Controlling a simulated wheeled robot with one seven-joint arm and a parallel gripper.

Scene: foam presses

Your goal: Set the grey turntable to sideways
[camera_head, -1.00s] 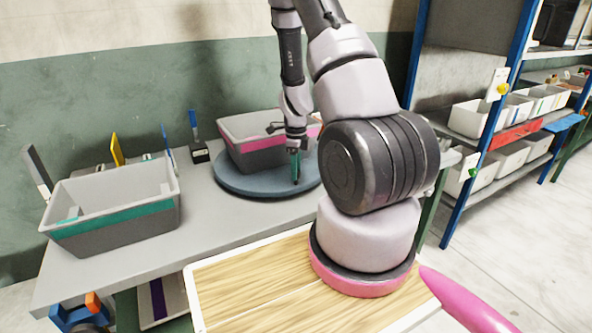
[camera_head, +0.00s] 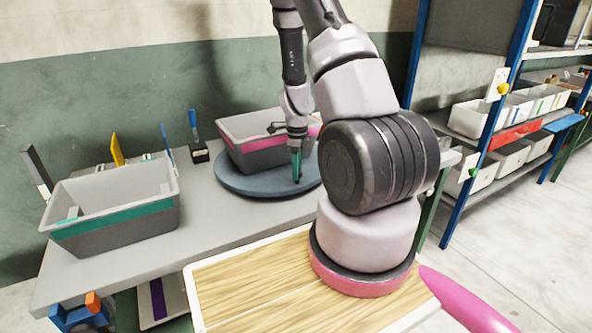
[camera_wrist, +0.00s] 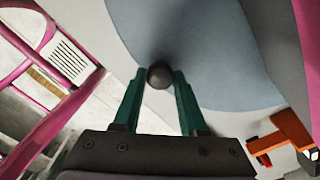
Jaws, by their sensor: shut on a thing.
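The grey turntable (camera_head: 240,184) is a round blue-grey disc on the workbench, and it fills the upper middle of the wrist view (camera_wrist: 205,45). A grey bin with a pink stripe (camera_head: 262,152) stands on it. My gripper (camera_head: 297,179) points down at the disc's near right edge. In the wrist view, its green fingers (camera_wrist: 160,80) are shut on a dark round knob (camera_wrist: 159,77) at the disc's rim. My arm hides the right part of the turntable and bin in the head view.
A grey bin with a green stripe (camera_head: 115,220) stands on the bench at left. A small black holder with a blue handle (camera_head: 199,153) is behind the turntable. A blue-framed shelf with white bins (camera_head: 470,118) stands at right. Bench between the left bin and turntable is clear.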

